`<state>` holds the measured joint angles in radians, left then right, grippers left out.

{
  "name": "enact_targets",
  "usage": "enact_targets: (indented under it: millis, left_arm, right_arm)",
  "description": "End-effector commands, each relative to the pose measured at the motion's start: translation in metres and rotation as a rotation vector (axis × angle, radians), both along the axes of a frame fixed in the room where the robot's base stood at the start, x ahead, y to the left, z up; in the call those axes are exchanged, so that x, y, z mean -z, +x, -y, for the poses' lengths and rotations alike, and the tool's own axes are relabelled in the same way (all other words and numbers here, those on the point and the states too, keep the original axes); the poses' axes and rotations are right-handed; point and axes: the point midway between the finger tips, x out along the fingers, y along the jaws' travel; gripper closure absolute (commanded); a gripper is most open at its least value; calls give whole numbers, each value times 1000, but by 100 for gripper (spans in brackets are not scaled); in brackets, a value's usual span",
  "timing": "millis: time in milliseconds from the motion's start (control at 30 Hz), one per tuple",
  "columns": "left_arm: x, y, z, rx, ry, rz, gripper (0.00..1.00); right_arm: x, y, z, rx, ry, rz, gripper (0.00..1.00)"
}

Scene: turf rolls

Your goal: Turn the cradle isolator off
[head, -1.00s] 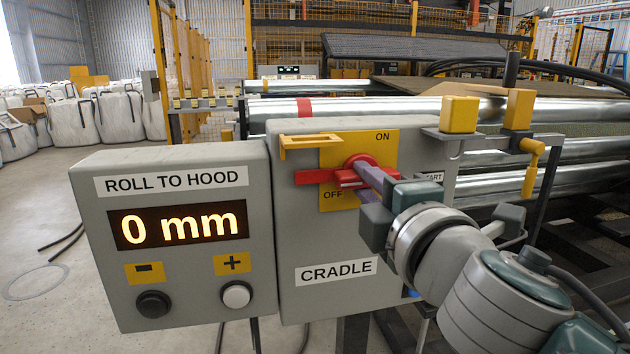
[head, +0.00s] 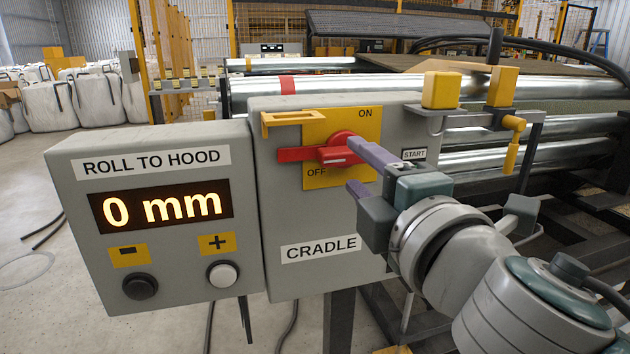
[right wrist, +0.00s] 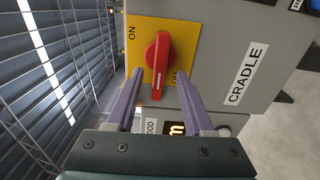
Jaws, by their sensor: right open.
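The cradle isolator is a red rotary handle (head: 305,154) on a yellow plate (head: 318,181) on the grey CRADLE box (head: 285,218). The plate reads ON at upper right and OFF at lower left. The handle lies level, its long end pointing left, above the OFF word. In the right wrist view the red handle (right wrist: 157,62) points down, towards my gripper. My right gripper (head: 353,167) is open, its purple fingers just right of the handle's hub. In the right wrist view the fingers (right wrist: 160,84) straddle the handle's line, with gaps both sides. My left gripper is not in view.
A ROLL TO HOOD display box (head: 160,270) reading 0 mm, with two buttons, stands left of the cradle box. A yellow bracket (head: 292,121) juts out above the handle. Yellow blocks (head: 442,90) and steel rollers (head: 375,95) lie behind and to the right.

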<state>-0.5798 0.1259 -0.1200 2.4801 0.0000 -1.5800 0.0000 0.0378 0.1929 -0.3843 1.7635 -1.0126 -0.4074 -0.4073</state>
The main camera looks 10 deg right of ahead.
Motion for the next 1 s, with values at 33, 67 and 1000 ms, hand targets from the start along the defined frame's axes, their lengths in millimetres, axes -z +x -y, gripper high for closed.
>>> enact_targets:
  millis: [33,67,1000]
  left_arm:
    - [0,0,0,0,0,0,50]
    - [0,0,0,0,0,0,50]
    - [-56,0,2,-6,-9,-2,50]
  right_arm:
    - [1,-11,1,0,1,-4,48]
    - [1,-17,1,0,1,-3,48]
    - [-19,-93,56,272,400,-230,48]
